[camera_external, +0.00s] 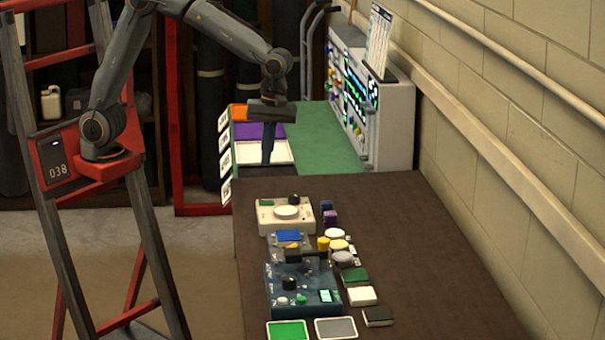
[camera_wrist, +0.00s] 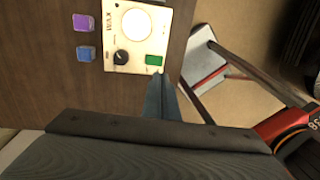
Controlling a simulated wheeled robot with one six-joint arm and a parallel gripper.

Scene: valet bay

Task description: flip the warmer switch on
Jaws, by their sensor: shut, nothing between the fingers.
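The warmer appears to be the cream box (camera_external: 272,226) with a pale round plate (camera_external: 287,212) and a dark knob (camera_external: 293,199). In the wrist view the cream box (camera_wrist: 110,30) shows at the top, with the knob (camera_wrist: 121,57) and a green switch-like piece (camera_wrist: 153,59) near its edge. I cannot tell which way the switch is set. My gripper (camera_external: 266,161) points down, its closed fingers apart from the box and above the bench beyond it. In the wrist view my fingertips (camera_wrist: 160,77) appear just below the green piece.
A blue-grey box (camera_external: 275,300) with knobs and a small screen stands nearer, with several small blocks and discs beside it. Purple and blue blocks (camera_wrist: 85,22) sit beside the cream box. White-rimmed trays (camera_external: 282,152) and a rack of instruments (camera_external: 395,125) stand farther back.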

